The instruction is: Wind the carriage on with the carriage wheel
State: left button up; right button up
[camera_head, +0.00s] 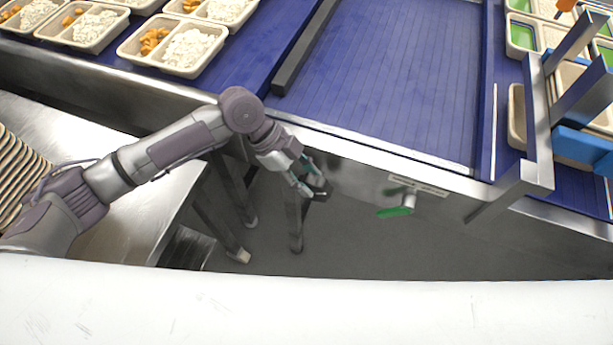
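My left gripper (310,180) is at the front side of the conveyor, just below its metal edge. Its two greenish fingers stand apart. A small dark part (320,192) shows right by the fingertips; I cannot tell if it is the carriage wheel or whether the fingers touch it. A green handle (397,211) sticks out of the conveyor side to the right of the gripper, under a pale label, and nothing touches it. A metal frame with a blue bar (575,144) stands over the belt at the right; I cannot tell if it is the carriage. My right gripper is out of view.
The blue belt (400,80) is bare in the middle, with a dark bar (305,45) across it. Trays of rice and orange cubes (187,45) stand at the upper left. More trays (522,36) are at the right. A metal table (140,215) with stacked trays (18,170) is at the left.

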pick_arm(q)
jog(key=v, duration=1.2)
